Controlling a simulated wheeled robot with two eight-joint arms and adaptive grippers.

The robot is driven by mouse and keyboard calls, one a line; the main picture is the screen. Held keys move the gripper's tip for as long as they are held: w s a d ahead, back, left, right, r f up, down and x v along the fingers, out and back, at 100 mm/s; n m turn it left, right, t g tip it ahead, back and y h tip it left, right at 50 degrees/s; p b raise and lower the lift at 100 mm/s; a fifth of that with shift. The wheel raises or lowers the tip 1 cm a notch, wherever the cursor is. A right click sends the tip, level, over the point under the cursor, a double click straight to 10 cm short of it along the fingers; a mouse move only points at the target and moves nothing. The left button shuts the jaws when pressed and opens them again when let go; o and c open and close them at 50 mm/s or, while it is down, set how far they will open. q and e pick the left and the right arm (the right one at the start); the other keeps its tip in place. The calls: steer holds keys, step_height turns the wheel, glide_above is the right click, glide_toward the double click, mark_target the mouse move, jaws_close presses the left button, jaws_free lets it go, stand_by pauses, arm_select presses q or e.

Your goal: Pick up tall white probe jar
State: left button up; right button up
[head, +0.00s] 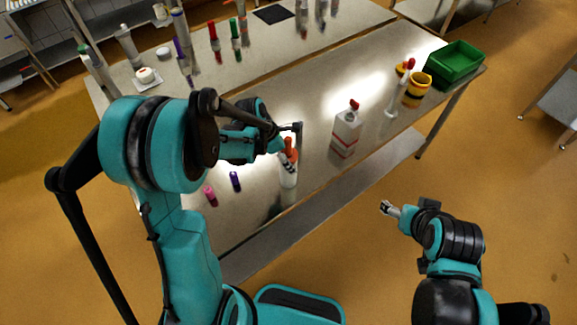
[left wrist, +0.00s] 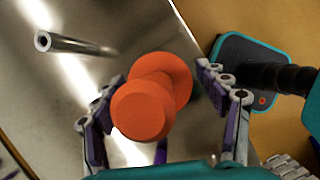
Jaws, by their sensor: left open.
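A white jar (head: 288,178) with an orange top (head: 291,150) stands near the front edge of the table, partly hidden by my left gripper. My left gripper (head: 291,143) is open at the orange top. In the left wrist view the orange knobbed top (left wrist: 150,95) shows between the two spread fingers (left wrist: 160,88), with gaps at the sides; the white body is hidden there. Whether any finger touches it, I cannot tell. My right gripper (head: 388,208) is over the floor, away from the table; its opening is too small to judge.
A white canister with a red cap (head: 346,134) stands right of the jar. A pink marker (head: 210,196) and a purple one (head: 235,181) are on the left. A yellow jar (head: 416,91) and green crate (head: 455,62) are at the far right. A metal rod (left wrist: 75,45) is near the top.

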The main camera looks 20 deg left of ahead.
arm_select(q)
steer(key=shift+d+f, duration=0.1)
steer(key=shift+f, duration=0.2)
steer(key=c, duration=1.4)
steer(key=shift+r, duration=0.1)
